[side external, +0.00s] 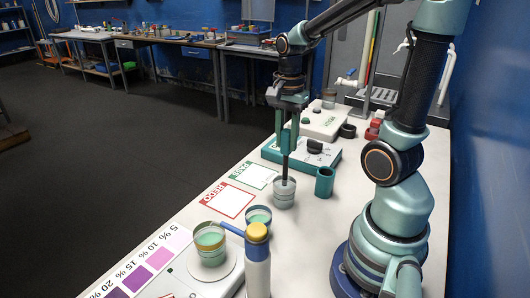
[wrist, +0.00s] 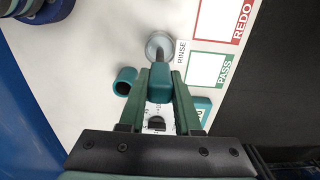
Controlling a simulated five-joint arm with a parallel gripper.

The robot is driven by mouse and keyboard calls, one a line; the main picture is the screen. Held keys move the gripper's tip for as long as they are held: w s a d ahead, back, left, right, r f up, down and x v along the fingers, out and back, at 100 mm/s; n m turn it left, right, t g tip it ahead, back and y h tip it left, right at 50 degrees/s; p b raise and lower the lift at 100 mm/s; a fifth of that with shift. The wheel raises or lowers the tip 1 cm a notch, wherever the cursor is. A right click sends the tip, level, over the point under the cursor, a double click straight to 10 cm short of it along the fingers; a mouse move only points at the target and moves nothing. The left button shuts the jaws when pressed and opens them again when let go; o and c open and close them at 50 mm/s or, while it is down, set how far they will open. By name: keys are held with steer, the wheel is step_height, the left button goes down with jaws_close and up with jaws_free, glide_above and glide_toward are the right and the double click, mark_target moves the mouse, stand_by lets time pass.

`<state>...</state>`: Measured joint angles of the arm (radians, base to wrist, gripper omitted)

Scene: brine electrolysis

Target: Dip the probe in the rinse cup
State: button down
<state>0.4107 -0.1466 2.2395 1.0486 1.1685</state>
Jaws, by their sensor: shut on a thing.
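My gripper (side external: 289,145) is shut on the probe, whose dark shaft (side external: 285,165) points straight down. In the wrist view the probe's teal body (wrist: 160,85) sits between the two green fingers of my gripper (wrist: 160,77). The rinse cup (side external: 284,198) is a small clear cup on the white bench, right below my gripper. The shaft's lower end overlaps the cup's mouth and appears to be inside it. In the wrist view the cup (wrist: 153,44) shows beside the printed word RINSE. The depth of the tip is hard to tell.
A teal holder (side external: 324,182) stands close right of the cup. A teal instrument (side external: 301,152) lies behind it. REDO (side external: 226,202) and PASS cards lie left. A beaker of green liquid (side external: 210,243), a small cup (side external: 259,215) and a blue-white bottle (side external: 257,265) stand in front.

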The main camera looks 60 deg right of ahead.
mark_target(286, 156)
steer(key=shift+f, duration=2.6)
stand_by(1.6)
